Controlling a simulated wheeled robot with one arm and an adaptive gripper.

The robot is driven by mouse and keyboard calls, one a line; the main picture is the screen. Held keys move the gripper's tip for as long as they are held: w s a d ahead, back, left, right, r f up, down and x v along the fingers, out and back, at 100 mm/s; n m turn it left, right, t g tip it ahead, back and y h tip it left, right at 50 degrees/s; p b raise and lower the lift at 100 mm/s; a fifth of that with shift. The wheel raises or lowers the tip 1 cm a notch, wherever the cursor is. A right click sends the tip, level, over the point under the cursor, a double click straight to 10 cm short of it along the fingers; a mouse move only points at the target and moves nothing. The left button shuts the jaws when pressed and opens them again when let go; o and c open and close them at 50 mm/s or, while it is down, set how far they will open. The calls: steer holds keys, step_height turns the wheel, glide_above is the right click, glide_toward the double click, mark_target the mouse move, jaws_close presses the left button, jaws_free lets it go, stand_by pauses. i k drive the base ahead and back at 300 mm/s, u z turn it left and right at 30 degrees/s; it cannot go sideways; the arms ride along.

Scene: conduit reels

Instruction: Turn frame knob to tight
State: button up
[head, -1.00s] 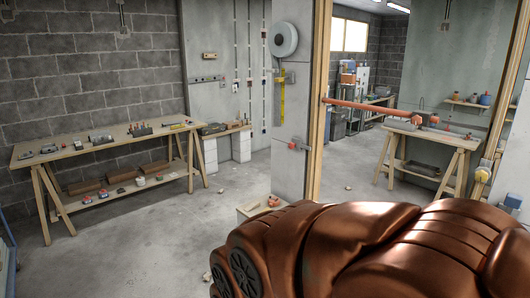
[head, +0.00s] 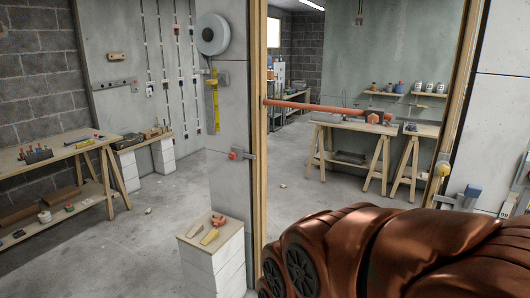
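A tall wooden frame (head: 260,200) surrounds an opening in the middle of the head view. A red knob (head: 233,155) on a grey metal bracket sits on the panel just left of the frame's left post. A yellow knob (head: 443,169) sits at the frame's right post. I cannot tell which is the frame knob, or how either is set. An orange-red bar (head: 310,105) reaches across the opening from the left post. My copper-coloured arm fills the lower right, well below the bar. My gripper is not in view.
A white block stand (head: 212,262) with small tools on top stands before the left post. A workbench (head: 60,150) is at the left. A trestle table (head: 350,135) stands beyond the opening. A round grey reel (head: 212,34) hangs above. The floor at left centre is mostly clear.

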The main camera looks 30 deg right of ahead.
mark_target(232, 156)
steer(key=z, duration=0.2)
steer(key=i, duration=0.75)
steer(key=u, duration=0.55)
steer(key=i, duration=0.7)
steer(key=u, duration=0.7)
